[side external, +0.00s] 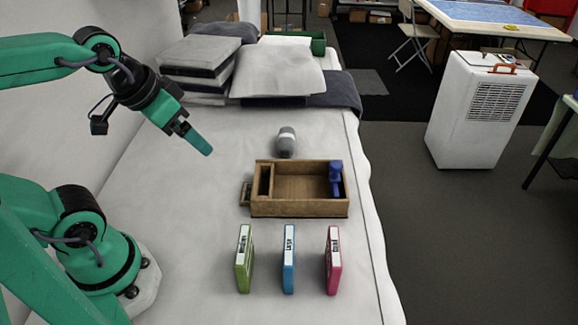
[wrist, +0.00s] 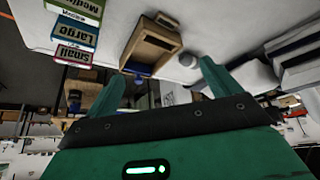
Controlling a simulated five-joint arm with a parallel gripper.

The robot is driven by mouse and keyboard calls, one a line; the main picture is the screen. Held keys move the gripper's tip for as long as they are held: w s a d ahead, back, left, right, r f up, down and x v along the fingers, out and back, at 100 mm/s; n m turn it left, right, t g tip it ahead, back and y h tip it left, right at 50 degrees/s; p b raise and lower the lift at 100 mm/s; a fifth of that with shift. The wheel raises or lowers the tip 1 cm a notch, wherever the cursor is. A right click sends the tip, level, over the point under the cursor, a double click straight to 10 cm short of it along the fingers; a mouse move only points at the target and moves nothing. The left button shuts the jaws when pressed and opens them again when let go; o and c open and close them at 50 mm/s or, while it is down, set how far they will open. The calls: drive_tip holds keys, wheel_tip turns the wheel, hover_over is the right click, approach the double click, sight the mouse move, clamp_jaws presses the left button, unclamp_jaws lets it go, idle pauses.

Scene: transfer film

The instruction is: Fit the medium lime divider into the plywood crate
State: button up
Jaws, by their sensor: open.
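The medium lime divider (side external: 244,259) stands upright on the white-covered table, leftmost in a row of three. In the wrist view the lime divider (wrist: 78,8) is at the top left, partly cut off, with "Medium" on its label. The plywood crate (side external: 298,208) sits behind the row; the crate also shows in the wrist view (wrist: 134,32). It has a narrow left section, an open middle and a blue object (side external: 336,178) at its right end. My gripper (side external: 206,149) is open and empty, raised above the table, left of and behind the crate; the wrist view shows its spread fingers (wrist: 162,82).
A blue divider (side external: 288,259) and a pink divider (side external: 333,260) stand right of the lime one. A grey rounded object (side external: 286,142) lies just behind the crate.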

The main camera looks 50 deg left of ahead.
drive_tip(key=c, duration=0.9)
drive_tip(key=shift+d, duration=0.1)
drive_tip(key=n+g, duration=0.6)
drive_tip(key=n, duration=0.3)
hover_over(242, 244)
wheel_tip(242, 244, down, 11)
drive_tip(key=shift+f, duration=0.1)
drive_tip(key=shift+f, duration=1.35)
drive_tip(key=shift+f, duration=0.1)
